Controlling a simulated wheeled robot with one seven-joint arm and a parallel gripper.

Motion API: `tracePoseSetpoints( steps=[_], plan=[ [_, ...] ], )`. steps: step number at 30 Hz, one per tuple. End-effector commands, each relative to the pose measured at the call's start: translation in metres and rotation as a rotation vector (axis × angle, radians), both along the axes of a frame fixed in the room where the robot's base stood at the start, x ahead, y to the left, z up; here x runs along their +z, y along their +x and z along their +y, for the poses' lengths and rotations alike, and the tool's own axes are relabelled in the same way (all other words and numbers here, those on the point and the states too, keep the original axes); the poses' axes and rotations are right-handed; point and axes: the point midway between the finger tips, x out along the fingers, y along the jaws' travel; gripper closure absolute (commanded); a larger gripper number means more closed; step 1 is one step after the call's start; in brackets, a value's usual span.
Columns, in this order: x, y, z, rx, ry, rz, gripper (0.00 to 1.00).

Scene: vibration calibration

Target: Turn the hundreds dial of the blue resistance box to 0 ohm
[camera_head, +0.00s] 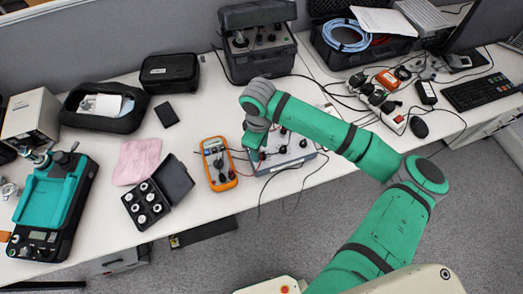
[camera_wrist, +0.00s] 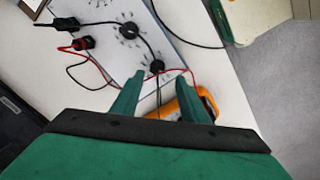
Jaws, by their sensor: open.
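The resistance box (camera_head: 298,157), with a pale top panel and black dials, stands near the front edge of the table, partly hidden by my arm. In the wrist view its panel (camera_wrist: 118,62) shows an upper dial (camera_wrist: 128,30) and a dial nearer my gripper (camera_wrist: 157,67). My gripper (camera_wrist: 162,80) is open, with its two fingers pointing at the panel on either side of the nearer dial. I cannot tell whether they touch it. The dial markings are too small to read. In the head view my gripper (camera_head: 251,143) is over the box's left part.
An orange multimeter (camera_head: 218,163) lies just left of the box. Red and black leads run across the panel. A black case (camera_head: 256,45) stands behind. An open case of weights (camera_head: 158,195) and a pink cloth (camera_head: 137,161) lie further left.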

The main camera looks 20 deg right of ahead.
Motion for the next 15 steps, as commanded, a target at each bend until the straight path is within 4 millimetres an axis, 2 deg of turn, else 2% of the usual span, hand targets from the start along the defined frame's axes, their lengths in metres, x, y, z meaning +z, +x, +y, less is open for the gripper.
tracePoseSetpoints(
  steps=[3,9,15],
  plan=[
    [0.024,0.001,0.002,0.004,0.001,-0.003,0.60],
    [0.057,0.001,0.005,0.010,0.001,-0.002,0.60],
    [0.075,0.001,0.007,0.012,0.001,-0.001,0.60]
  ],
)
